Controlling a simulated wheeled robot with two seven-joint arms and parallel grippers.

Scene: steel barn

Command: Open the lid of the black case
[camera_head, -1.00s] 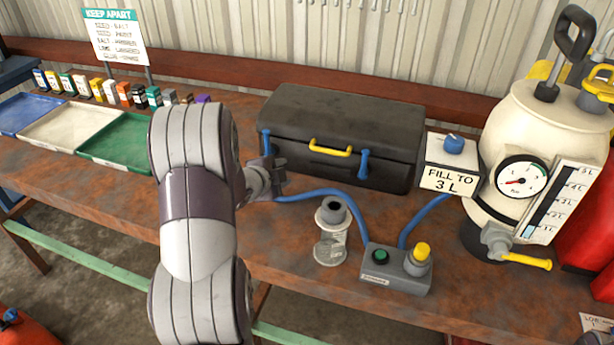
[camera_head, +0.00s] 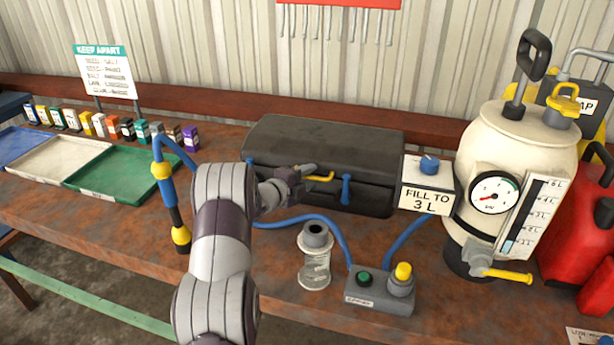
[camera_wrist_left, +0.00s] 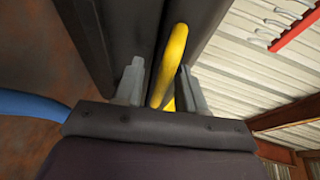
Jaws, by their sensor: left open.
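The black case (camera_head: 325,140) stands on the rusty workbench, with its lid down. Its front has a yellow handle (camera_head: 320,178) and a blue latch (camera_head: 346,188) to the right of it; the left part of the front is hidden behind my arm. My left gripper (camera_head: 308,170) is at the left end of the yellow handle. In the left wrist view, the gripper's fingers (camera_wrist_left: 160,85) are apart, with the yellow handle (camera_wrist_left: 172,60) between them and the case (camera_wrist_left: 115,35) close ahead. My right gripper is not in view.
A glass jar (camera_head: 315,262) and a grey button box (camera_head: 378,292) stand in front of the case. A blue hose runs along the bench. The cream tank (camera_head: 515,150) and fill sign (camera_head: 428,198) are at right.

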